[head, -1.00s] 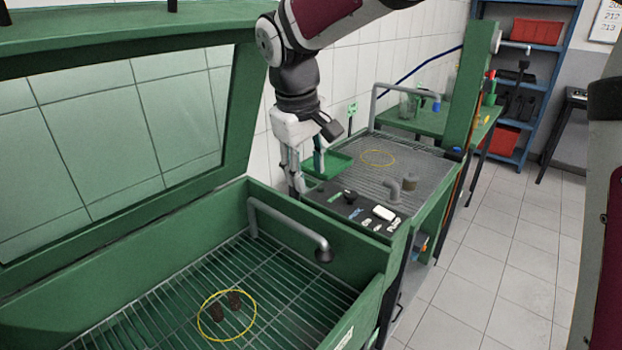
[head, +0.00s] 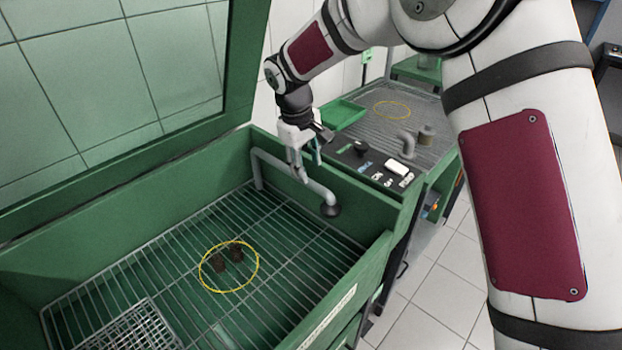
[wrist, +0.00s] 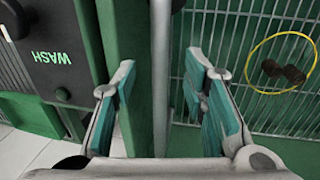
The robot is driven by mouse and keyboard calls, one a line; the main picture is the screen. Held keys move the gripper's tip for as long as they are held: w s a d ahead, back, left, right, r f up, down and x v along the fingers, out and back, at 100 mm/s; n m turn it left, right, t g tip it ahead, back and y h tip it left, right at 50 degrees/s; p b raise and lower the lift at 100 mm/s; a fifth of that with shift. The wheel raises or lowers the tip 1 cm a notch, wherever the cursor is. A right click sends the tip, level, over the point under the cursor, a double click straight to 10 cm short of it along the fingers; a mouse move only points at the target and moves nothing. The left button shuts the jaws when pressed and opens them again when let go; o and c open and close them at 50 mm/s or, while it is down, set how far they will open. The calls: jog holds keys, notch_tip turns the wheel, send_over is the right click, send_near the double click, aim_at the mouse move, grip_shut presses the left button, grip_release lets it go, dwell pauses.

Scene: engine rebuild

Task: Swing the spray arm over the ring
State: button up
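The spray arm (head: 319,189) is a grey bent pipe that rises at the basin's back corner and ends in a dark round nozzle (head: 330,210). The yellow ring (head: 259,266) lies on the basin's wire rack, left of and nearer than the nozzle. Two small dark brown parts (head: 228,256) stand inside it. The nozzle is outside the ring. My gripper (head: 301,175) is at the pipe. In the wrist view, its teal-padded fingers (wrist: 168,95) are open, with the grey pipe (wrist: 160,60) running between them. Whether either pad touches it cannot be told.
The green basin's walls (head: 385,262) surround the rack (head: 190,235), with a raised glazed lid behind. A mesh basket (head: 130,328) sits at the near left. A control panel (head: 372,166) and a second washer with another yellow ring (head: 392,103) lie beyond the right wall.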

aim_at(311, 182)
jog(key=f, duration=0.3)
jog(key=w+f, duration=0.1)
jog(key=f, duration=0.1)
jog(key=shift+d+f, duration=0.35)
grip_shut()
